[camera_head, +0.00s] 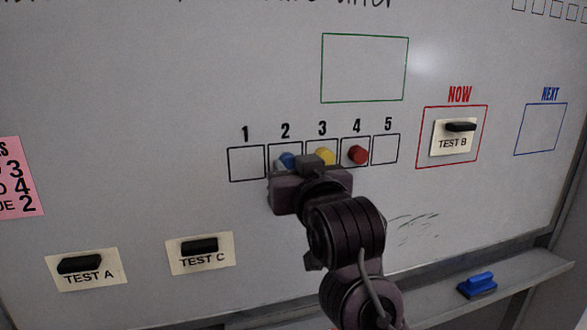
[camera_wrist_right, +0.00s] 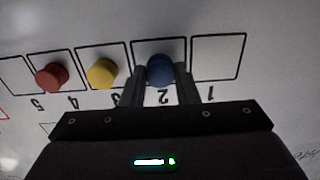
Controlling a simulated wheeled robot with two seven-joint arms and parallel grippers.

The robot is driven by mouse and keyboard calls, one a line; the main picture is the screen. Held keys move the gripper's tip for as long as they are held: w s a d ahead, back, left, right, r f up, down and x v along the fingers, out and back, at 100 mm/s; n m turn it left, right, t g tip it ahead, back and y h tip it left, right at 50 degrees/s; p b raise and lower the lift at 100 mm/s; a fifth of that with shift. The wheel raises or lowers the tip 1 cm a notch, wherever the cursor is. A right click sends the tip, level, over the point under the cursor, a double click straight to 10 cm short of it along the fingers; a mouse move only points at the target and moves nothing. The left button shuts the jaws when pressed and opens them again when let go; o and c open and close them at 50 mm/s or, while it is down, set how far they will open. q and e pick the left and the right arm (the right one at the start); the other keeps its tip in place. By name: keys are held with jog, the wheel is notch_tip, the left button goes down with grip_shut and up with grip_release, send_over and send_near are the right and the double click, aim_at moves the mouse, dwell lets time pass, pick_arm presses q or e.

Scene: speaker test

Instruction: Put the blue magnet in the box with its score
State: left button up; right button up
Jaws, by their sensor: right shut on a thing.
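The blue magnet (camera_head: 287,159) is on the whiteboard inside box 2 (camera_head: 271,148). It also shows in the right wrist view (camera_wrist_right: 160,70), between the two fingers. My right gripper (camera_head: 296,164) is shut on it, up against the board; in the head view the gripper hides part of the magnet and the lower part of box 2. A pink note (camera_head: 20,163), cut off at the left edge, shows the figures 3, 4 and 2, the 2 after letters ending in "UE". My left gripper is not in view.
A yellow magnet (camera_head: 325,156) is in box 3 and a red magnet (camera_head: 358,155) in box 4. Boxes 1 (camera_head: 246,163) and 5 (camera_head: 385,149) are empty. Cards with black magnets hang at lower left and under NOW. A blue eraser (camera_head: 477,285) lies on the ledge.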

jog(key=shift+w+a, duration=0.1)
jog(key=shift+w, duration=0.25)
dwell(0.3)
jog(key=o, duration=1.3)
jog(key=b+v, duration=0.1)
jog(key=v, duration=0.6)
